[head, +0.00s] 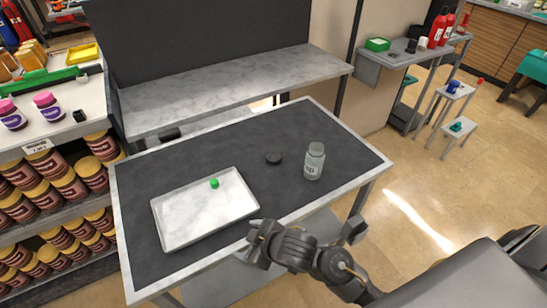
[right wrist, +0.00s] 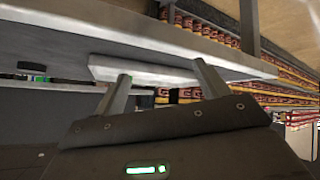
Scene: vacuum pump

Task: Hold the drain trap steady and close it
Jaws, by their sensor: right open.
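A clear, greyish jar with a printed label (head: 314,162) stands upright on the dark mat at the right of the table; it looks like the drain trap. A round black cap or lid (head: 273,158) lies flat on the mat to its left, apart from it. My right gripper (head: 256,244) is at the table's front edge, near the tray's right corner and well short of the jar. Its two fingers are spread with nothing between them in the right wrist view (right wrist: 163,86). My left gripper is not in view.
A pale tray (head: 165,212) with a small green piece (head: 214,183) on it lies on the left of the table (head: 140,175). A raised marble shelf (head: 230,90) runs along the back. The mat around the jar and cap is clear.

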